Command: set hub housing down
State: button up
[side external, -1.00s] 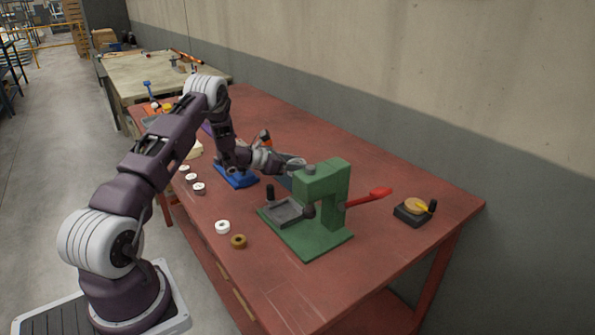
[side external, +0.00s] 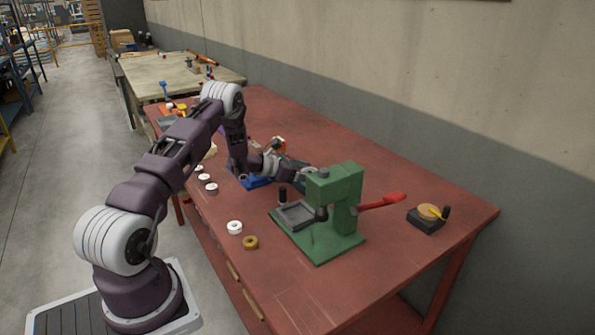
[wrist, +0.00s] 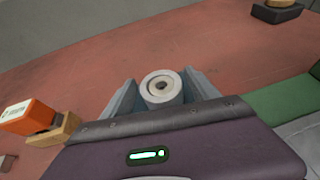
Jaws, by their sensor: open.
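The hub housing (wrist: 163,98), a pale round part with a dark centre hole, is between the two fingers of my gripper (wrist: 160,92) in the wrist view. The fingers are open, one on each side of it, with little room beside it. Whether it rests on the red table is hard to tell from this angle. In the side view my gripper (side external: 308,174) is low behind the green press (side external: 343,215), which hides the housing and most of the fingers.
The press has a red lever (side external: 382,200) reaching right. A dark block with a round tan top (side external: 428,213) is further right. A white ring (side external: 235,227) and a brown ring (side external: 250,242) lie in front. An orange-topped object (wrist: 28,115) is left of my gripper.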

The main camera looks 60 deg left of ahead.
jog(key=v, duration=1.1)
jog(key=shift+s, duration=0.1)
jog(key=s+d+r+m+g+h, duration=0.1)
jog(key=s+d+r+m+g, duration=0.2)
jog(key=s+d+r+m, duration=0.55)
jog(key=s+d+r+m+g+h, duration=0.1)
jog(key=s+d+r+m+g, duration=0.25)
jog(key=d, duration=1.05)
jog(key=s+d+r+m+g+h, duration=0.2)
jog(key=s+d+r+m+g, duration=0.15)
jog(key=d+r+m, duration=0.6)
jog(key=s+d+m+t+y, duration=0.2)
jog(key=s+m+y, duration=0.3)
jog(key=s+m, duration=0.7)
jog(key=shift+s+d+f+m+y, duration=0.25)
jog(key=shift+s+d+m+y, duration=0.05)
jog(key=shift+d+m, duration=0.15)
